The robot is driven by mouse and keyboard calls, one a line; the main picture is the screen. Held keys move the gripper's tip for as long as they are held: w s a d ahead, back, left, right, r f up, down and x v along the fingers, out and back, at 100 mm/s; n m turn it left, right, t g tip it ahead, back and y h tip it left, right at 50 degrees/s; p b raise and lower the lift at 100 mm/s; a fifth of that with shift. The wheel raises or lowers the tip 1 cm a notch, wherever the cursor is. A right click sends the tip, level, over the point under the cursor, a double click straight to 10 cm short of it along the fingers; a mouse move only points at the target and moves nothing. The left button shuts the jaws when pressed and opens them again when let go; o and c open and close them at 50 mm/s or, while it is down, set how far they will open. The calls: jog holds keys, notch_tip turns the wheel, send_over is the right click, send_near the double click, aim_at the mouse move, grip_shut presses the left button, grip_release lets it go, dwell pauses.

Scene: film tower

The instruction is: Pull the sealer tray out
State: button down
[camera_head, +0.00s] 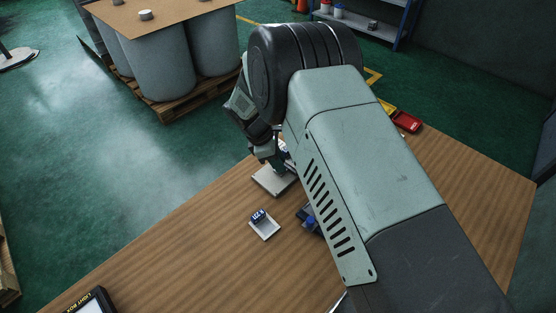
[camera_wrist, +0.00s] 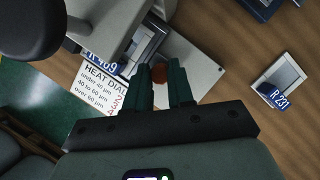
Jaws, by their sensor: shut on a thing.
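The sealer (camera_wrist: 112,22) is a grey machine at the upper left of the wrist view, with a printed heat dial card (camera_wrist: 95,88) on it. A flat pale grey plate (camera_wrist: 208,62), which looks like the sealer tray or its base, extends from it; the plate also shows in the head view (camera_head: 270,183). A framed piece with a blue R 409 tag (camera_wrist: 98,62) lies at the machine. My gripper (camera_wrist: 168,80) is shut on a small red-brown knob (camera_wrist: 160,72) at the plate. In the head view my arm hides most of the sealer.
A small pale frame with a blue R 231 tag (camera_wrist: 280,80) lies on the wooden table, apart from the plate; it also shows in the head view (camera_head: 264,226). A dark blue object (camera_head: 308,214) is partly behind my arm. A light box (camera_head: 92,301) stands at the lower left.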

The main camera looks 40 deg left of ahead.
jog(key=s, duration=0.8)
jog(key=shift+s, duration=0.1)
jog(key=c, duration=1)
grip_release()
jog(key=shift+a+r, duration=0.1)
jog(key=shift+r, duration=0.05)
jog(key=v, duration=1)
jog(key=shift+r, duration=0.25)
